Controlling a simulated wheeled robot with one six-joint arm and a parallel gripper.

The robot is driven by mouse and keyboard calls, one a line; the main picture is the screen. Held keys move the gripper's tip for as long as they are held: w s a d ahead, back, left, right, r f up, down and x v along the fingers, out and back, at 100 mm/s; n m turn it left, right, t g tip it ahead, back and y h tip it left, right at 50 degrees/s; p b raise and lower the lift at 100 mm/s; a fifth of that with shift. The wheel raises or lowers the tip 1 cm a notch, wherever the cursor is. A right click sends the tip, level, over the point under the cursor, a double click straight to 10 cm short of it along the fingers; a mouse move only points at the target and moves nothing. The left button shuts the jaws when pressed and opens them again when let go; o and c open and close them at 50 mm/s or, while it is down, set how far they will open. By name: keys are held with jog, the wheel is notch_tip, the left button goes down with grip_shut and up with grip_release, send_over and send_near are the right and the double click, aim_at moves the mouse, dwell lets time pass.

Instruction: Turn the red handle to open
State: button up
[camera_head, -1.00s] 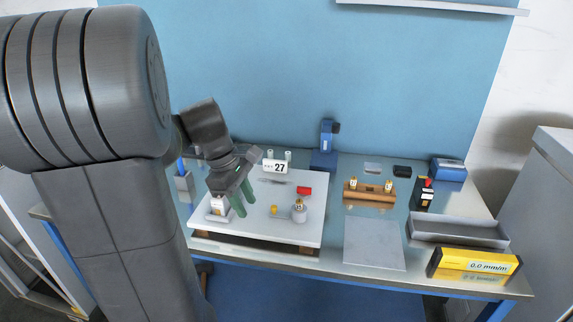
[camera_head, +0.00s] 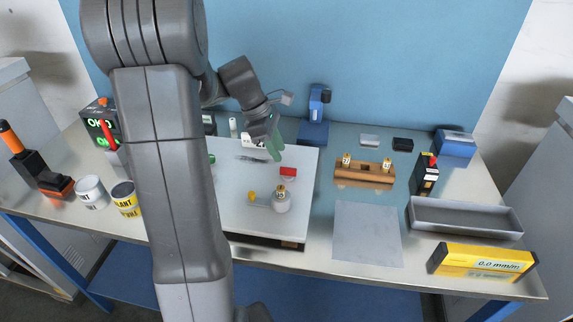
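A small red block-like part (camera_head: 289,171) sits on the white raised board (camera_head: 302,215) in the middle of the bench; it may be the red handle. Another red upright lever (camera_head: 107,135) stands by a dark box with green lit signs (camera_head: 98,112) at the left. My gripper (camera_head: 275,150) has green fingers and hangs above the back of the board, up and left of the red part, apart from it in the picture. The fingers overlap in this view, so their gap is hidden. I see nothing held.
A round metal piece with a numbered top (camera_head: 281,201) and a yellow knob (camera_head: 252,196) stand in front. Right are a wooden block (camera_head: 364,174), a grey tray (camera_head: 465,218) and a yellow gauge (camera_head: 482,263). Cans (camera_head: 91,194) stand left. My arm hides the left board.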

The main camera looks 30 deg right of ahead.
aim_at(287, 168)
jog(key=x, duration=0.6)
jog(key=shift+d+f, duration=0.1)
jog(key=shift+f, duration=0.25)
grip_shut()
